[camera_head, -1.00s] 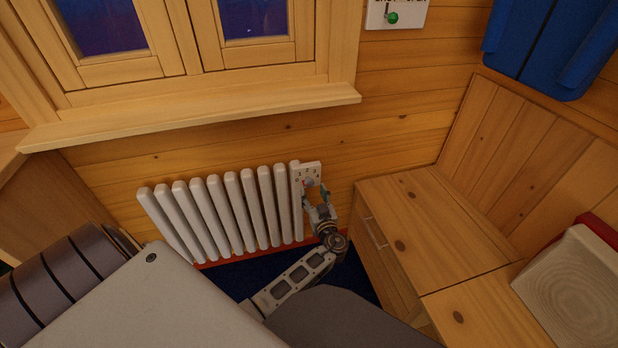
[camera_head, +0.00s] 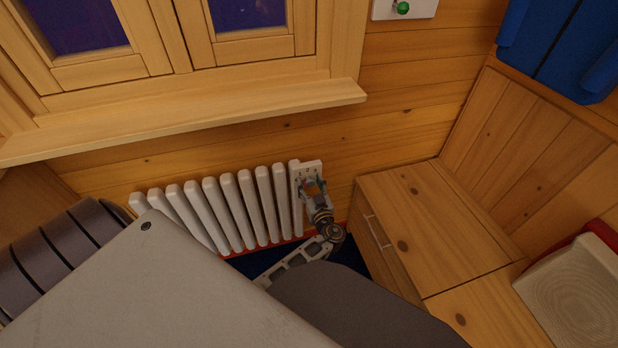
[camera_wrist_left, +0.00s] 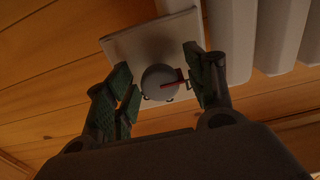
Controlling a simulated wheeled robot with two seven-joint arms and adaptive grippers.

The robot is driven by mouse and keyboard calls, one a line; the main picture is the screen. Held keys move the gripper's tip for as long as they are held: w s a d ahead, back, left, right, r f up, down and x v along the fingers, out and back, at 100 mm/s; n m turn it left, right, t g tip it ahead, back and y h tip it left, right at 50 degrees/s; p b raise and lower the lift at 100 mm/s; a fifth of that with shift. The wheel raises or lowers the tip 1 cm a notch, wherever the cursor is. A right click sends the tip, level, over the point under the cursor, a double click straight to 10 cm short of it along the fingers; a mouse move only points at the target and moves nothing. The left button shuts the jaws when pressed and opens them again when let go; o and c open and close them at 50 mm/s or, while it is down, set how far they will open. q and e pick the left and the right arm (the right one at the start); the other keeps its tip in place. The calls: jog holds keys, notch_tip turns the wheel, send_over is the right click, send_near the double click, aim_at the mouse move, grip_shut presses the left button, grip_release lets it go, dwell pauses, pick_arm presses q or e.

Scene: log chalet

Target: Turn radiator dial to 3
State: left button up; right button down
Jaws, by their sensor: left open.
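The radiator dial (camera_wrist_left: 160,81) is a round, pale knob with a red pointer, on a square white plate (camera_wrist_left: 135,45). In the left wrist view the pointer runs from the knob's middle to the right. My left gripper (camera_wrist_left: 158,72) is open, with one green-padded finger on each side of the dial; I cannot tell whether either finger touches it. In the head view the left gripper (camera_head: 315,188) is in front of the white plate (camera_head: 312,167) at the radiator's right end and hides the dial. No numbers on the dial are readable. My right gripper is not in view.
The white radiator (camera_head: 225,208) stands under a wooden window sill (camera_head: 190,122). A wooden cabinet (camera_head: 425,210) stands close to the right of my left arm. A white panel with a green knob (camera_head: 402,8) is high on the wall, and a blue object (camera_head: 560,45) is at upper right.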

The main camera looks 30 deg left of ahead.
pick_arm(q)
jog(key=shift+w+a, duration=0.1)
jog(key=shift+w, duration=0.05)
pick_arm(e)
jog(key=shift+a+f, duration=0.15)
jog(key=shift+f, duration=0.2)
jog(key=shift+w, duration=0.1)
pick_arm(q)
jog(key=c, duration=1)
jog(key=shift+c, duration=0.2)
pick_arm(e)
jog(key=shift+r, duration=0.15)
